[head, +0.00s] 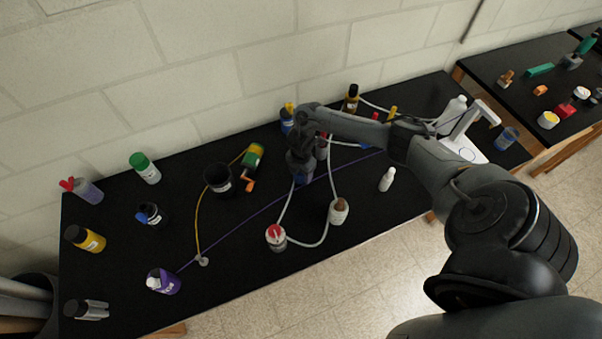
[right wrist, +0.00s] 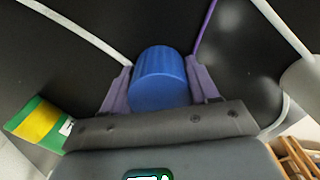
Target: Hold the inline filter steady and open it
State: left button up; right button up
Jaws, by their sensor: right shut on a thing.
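A blue ribbed cylinder (right wrist: 158,80), apparently part of the inline filter, sits between the two purple fingers of my right gripper (right wrist: 160,88) in the right wrist view. The fingers are shut on its sides. In the head view my right gripper (head: 302,172) reaches down over the middle of the black bench, and the blue part (head: 303,179) shows just under it. A white tube (head: 285,207) runs from near it to a red-topped fitting (head: 276,236). My gripper hides most of the filter, so its joint cannot be seen. My left gripper is not in view.
A white fitting with a brown top (head: 339,210) and a small white bottle (head: 387,180) stand to the right. A purple cord (head: 238,226) crosses the bench (head: 120,235). The front middle is fairly clear.

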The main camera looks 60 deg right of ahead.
jog(key=shift+f, duration=0.15)
jog(key=o, duration=1.2)
jog(key=shift+c, duration=0.2)
